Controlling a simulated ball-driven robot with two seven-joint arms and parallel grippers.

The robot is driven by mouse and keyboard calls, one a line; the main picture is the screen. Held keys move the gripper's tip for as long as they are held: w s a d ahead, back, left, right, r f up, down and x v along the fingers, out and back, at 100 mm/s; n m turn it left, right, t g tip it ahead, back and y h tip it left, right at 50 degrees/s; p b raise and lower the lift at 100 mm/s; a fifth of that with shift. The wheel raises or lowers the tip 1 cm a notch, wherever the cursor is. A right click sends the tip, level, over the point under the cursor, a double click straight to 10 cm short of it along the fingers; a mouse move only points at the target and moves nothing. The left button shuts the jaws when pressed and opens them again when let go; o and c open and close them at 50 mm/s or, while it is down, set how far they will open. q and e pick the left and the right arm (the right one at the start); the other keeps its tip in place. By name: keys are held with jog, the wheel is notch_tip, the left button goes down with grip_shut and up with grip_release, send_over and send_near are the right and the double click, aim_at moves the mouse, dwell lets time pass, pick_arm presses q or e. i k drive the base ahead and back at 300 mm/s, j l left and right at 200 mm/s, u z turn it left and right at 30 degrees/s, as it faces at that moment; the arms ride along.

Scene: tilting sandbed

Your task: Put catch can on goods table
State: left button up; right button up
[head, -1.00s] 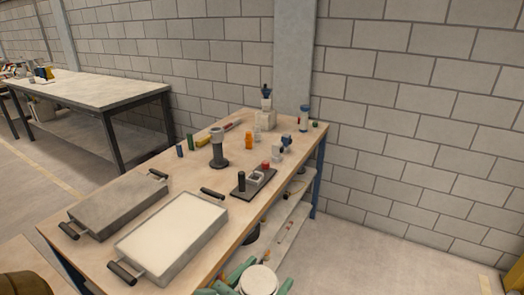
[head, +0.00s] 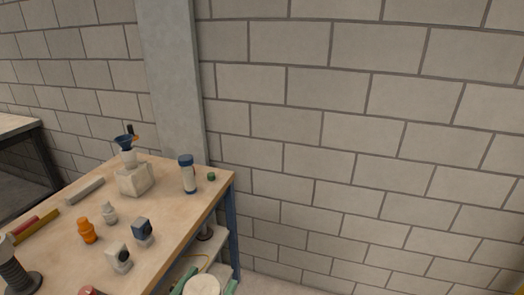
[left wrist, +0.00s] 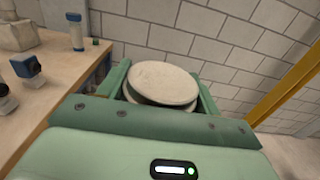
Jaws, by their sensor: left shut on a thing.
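My left gripper (head: 204,287) is at the bottom edge of the head view, its green fingers on both sides of a round, pale-topped can. I take this as the catch can (head: 202,284). In the left wrist view the can (left wrist: 162,82) sits between the green fingers (left wrist: 160,88), its pale round top facing up; its lower body is hidden. The gripper is shut on it, in front of the wooden table's right side. A pale table top (head: 14,124) shows at the left edge; I cannot tell which table is the goods table. My right gripper is not in view.
The wooden table (head: 185,222) holds an orange bottle (head: 87,232), a blue-capped tube (head: 188,175), a pale block (head: 136,179) and small blocks. A block wall (head: 380,150) stands behind. A yellow post (left wrist: 290,85) rises at right in the left wrist view.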

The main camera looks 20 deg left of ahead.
aim_at(166, 213)
jog(key=i+l+u, duration=0.1)
jog(key=i+u, duration=0.35)
jog(key=i+l+u, duration=0.65)
jog(key=u, duration=0.2)
jog(key=i+l+u, duration=0.55)
jog(key=l, duration=0.25)
jog(key=l+u, duration=0.15)
jog(key=l, duration=0.25)
